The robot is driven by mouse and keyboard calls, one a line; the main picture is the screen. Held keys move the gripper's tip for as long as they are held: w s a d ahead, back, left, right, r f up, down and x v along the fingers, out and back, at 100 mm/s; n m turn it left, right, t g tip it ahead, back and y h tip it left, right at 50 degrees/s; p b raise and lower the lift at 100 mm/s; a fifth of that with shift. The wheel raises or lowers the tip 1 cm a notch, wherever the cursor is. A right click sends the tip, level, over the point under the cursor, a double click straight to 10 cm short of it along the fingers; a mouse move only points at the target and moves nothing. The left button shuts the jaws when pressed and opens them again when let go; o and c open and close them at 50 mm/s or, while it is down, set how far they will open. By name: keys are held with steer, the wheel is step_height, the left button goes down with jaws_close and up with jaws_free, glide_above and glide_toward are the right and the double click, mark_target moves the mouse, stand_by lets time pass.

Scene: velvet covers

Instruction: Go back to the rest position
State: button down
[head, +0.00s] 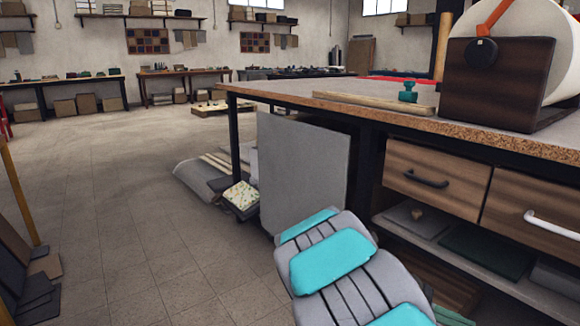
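A grey and turquoise jointed part, which looks like my own arm (330,262), reaches up from the bottom edge in the head view. Its upper end is in front of a grey upright panel (303,170) beside the workbench (350,100). No gripper fingers show, so I cannot see my gripper or anything it may hold.
The workbench fills the right side, with wooden drawers (437,178) and a stocked lower shelf. Stacked boards (22,262) lean at the left edge. The tiled floor (130,190) between is clear.

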steer(key=s+a+r+m+g+y+p, duration=0.1)
steer(key=s+a+r+m+y, duration=0.15)
steer(key=s, duration=0.45)
steer(key=s+a+r+m+y+p, duration=0.1)
steer(key=s+a+m+y+p, duration=0.2)
steer(key=s, duration=0.5)
steer(key=s+a+r+m+t+y+p, duration=0.1)
steer(key=s+a+r+m+t+y, duration=0.1)
steer(key=s+a+y, duration=0.6)
steer(key=s+a, duration=0.1)
steer(key=a, duration=0.5)
steer(key=shift+s+a+r+m+t+p, duration=0.15)
steer(key=shift+a+r+m+t+p, duration=0.15)
steer(key=shift+a+m+p, duration=0.1)
steer(key=shift+d, duration=0.1)
